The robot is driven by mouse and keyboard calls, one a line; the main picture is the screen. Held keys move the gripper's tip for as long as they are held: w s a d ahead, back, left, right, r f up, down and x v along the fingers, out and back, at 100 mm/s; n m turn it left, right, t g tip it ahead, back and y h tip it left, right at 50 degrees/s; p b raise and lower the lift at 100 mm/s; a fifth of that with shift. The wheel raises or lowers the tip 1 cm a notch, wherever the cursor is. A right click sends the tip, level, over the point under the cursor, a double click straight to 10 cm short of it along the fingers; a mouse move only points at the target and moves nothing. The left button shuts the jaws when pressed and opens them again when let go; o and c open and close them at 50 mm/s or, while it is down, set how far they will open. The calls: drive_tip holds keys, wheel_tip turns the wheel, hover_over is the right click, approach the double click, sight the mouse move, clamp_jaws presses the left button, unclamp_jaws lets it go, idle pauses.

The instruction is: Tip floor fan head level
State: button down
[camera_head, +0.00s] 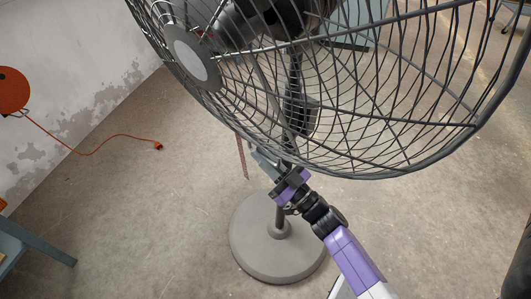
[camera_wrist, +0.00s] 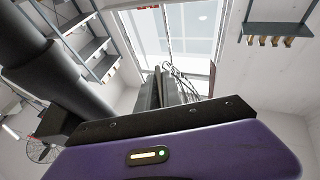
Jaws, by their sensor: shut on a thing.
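The floor fan's head is a large round dark wire cage (camera_head: 400,165) filling the top of the head view. Its pale hub disc (camera_head: 190,60) faces left. How far the head tilts is hard to judge. A thin pole (camera_head: 280,215) rises from the round grey base (camera_head: 262,258), which stands on the floor. My gripper (camera_head: 268,163) is at the cage's lower rim, shut on it; the exact contact is partly hidden. In the wrist view the dark fingers (camera_wrist: 165,92) stand with thin wires beside them. A thick dark tube fills that view's left side.
An orange cable (camera_head: 100,134) runs from an orange reel (camera_head: 12,90) along the left wall. A blue-grey bench (camera_head: 35,240) stands at lower left. The concrete floor around the base is clear. The wrist view shows a shelf rack (camera_wrist: 85,42) and a wall hook rack (camera_wrist: 278,32).

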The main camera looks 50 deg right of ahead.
drive_tip(key=a+r+m+h+p, duration=0.1)
drive_tip(key=a+r+m+p, duration=0.1)
drive_tip(key=a, duration=0.4)
drive_tip(key=shift+w+r+m+g+h, duration=0.3)
drive_tip(key=shift+r+m+h, duration=0.1)
drive_tip(key=shift+r+m, duration=0.45)
drive_tip(key=shift+f, duration=0.1)
drive_tip(key=c, duration=1.5)
unclamp_jaws()
drive_tip(key=shift+a, duration=0.1)
drive_tip(key=shift+c, duration=0.2)
drive_tip(key=shift+o, duration=0.2)
drive_tip(key=shift+s+f, duration=0.1)
